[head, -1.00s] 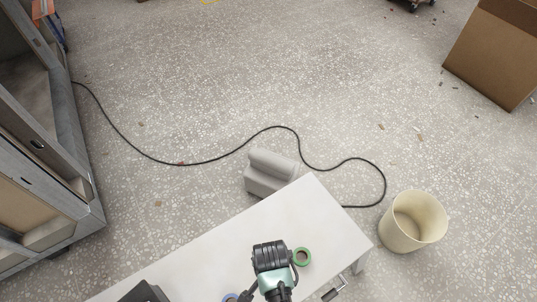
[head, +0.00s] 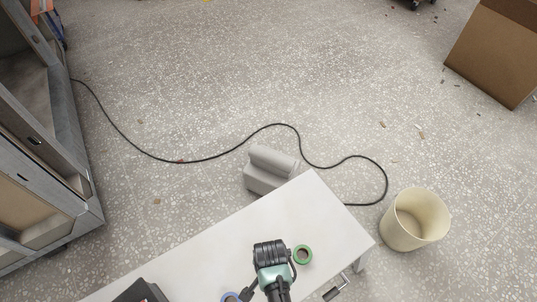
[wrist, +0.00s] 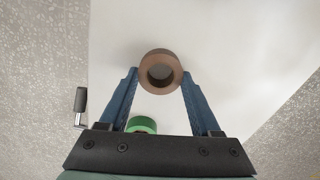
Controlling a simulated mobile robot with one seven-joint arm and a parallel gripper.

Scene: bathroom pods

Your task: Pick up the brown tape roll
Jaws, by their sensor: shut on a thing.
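The brown tape roll (wrist: 160,54) is in the wrist view, its round hole facing the camera. My gripper (wrist: 160,72) has its two blue fingers on either side of the roll, shut on it near the fingertips. The white table top lies behind the roll; I cannot tell how far the roll is above it. In the head view the fingers and the brown roll are hidden under my arm.
A green tape roll (head: 303,246) lies on the white table (head: 312,210) beside my arm, and also shows in the wrist view (wrist: 142,122). A blue roll (head: 230,297) is partly visible left of my arm. A cream bin (head: 425,232) stands right of the table.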

